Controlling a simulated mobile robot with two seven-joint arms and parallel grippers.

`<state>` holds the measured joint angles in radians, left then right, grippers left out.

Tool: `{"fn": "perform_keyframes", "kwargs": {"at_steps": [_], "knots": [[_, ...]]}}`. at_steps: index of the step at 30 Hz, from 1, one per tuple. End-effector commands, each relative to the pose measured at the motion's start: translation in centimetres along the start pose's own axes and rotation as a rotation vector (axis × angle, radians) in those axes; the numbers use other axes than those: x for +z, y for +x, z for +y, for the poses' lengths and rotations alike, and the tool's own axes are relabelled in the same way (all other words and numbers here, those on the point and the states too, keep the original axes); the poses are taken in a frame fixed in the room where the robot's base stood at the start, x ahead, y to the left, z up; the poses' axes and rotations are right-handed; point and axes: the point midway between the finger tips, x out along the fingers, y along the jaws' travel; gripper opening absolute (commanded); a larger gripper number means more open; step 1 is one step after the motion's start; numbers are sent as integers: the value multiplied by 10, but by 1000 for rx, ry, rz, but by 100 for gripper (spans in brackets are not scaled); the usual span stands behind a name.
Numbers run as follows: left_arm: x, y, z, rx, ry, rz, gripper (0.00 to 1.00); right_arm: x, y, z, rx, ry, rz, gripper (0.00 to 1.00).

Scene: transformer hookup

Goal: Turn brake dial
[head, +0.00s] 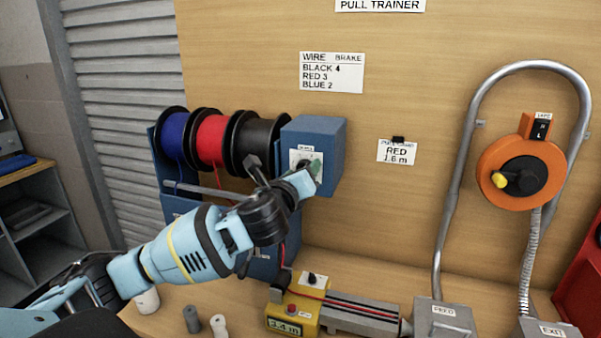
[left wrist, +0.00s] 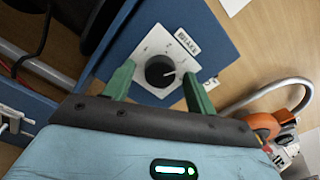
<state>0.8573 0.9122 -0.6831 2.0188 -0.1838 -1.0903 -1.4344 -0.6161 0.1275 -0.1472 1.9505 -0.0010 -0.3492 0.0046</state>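The brake dial (left wrist: 160,71) is a round black knob on a white plate (left wrist: 148,49) labelled BRAKE, on the blue box (head: 330,145) beside the spools. Its white pointer line points right in the left wrist view; the scale numbers are too small to read. My left gripper (left wrist: 159,69) is open, with one green finger on each side of the dial; I cannot tell whether they touch it. In the head view my left gripper (head: 312,170) reaches the box's front and hides the dial. My right gripper is not in view.
Blue (head: 174,136), red (head: 211,139) and black (head: 258,140) wire spools sit left of the box. A wall sign (head: 332,72) lists BLACK 4, RED 3, BLUE 2. A card (head: 396,152) reads RED 1.6 m.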

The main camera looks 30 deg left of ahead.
Motion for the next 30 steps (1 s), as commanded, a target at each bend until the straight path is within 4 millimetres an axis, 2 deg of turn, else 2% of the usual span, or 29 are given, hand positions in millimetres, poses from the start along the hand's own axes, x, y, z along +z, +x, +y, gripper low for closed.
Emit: {"fn": "perform_keyframes", "kwargs": {"at_steps": [11, 24, 30], "knots": [[0, -5, 0, -1, 0, -1, 57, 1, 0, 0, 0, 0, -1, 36], [0, -62, 0, -1, 0, 0, 57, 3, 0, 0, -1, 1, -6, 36], [1, -76, 0, 0, 0, -1, 57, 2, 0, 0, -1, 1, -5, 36]]}}
